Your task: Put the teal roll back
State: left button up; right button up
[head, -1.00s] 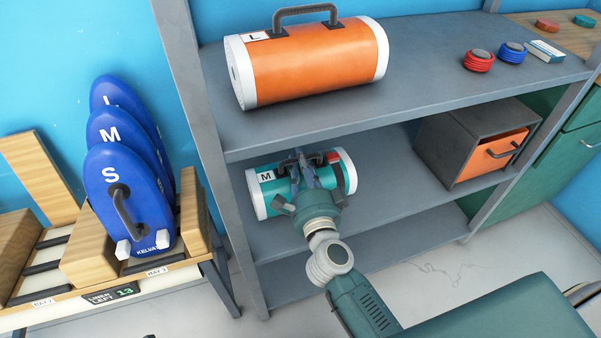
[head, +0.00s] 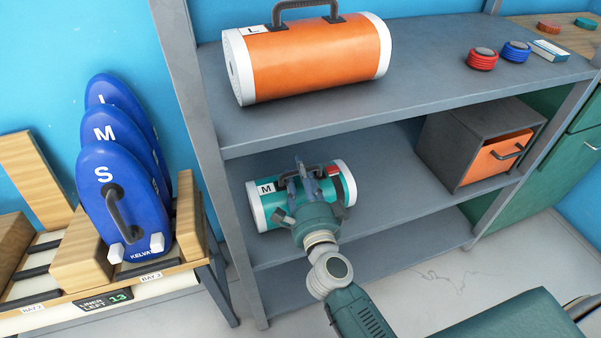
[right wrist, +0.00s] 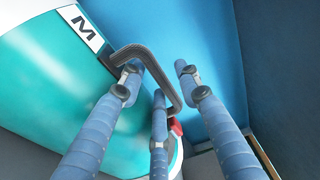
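The teal roll (head: 315,188), with white ends, an M label and a dark handle, lies on the grey middle shelf (head: 385,190), under the orange roll. It appears to rest on the shelf. My right gripper (head: 308,172) is at its handle. In the right wrist view, the fingers (right wrist: 158,80) stand apart around the handle (right wrist: 165,82), with a clear gap on the right side, so the gripper looks open. The teal roll (right wrist: 60,85) fills the left of that view. My left gripper is not in view.
A large orange roll (head: 310,60) marked L lies on the top shelf. A grey box with an orange drawer (head: 497,158) stands right on the middle shelf. Blue boards (head: 125,200) stand in a wooden rack at left. Shelf space between teal roll and box is clear.

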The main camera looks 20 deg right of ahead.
jog(key=shift+r, duration=0.1)
jog(key=shift+s, duration=0.1)
jog(key=s+a, duration=0.1)
jog(key=s, duration=1)
jog(key=shift+s+a+b, duration=0.15)
jog(key=shift+s+b, duration=0.25)
jog(key=shift+b, duration=0.05)
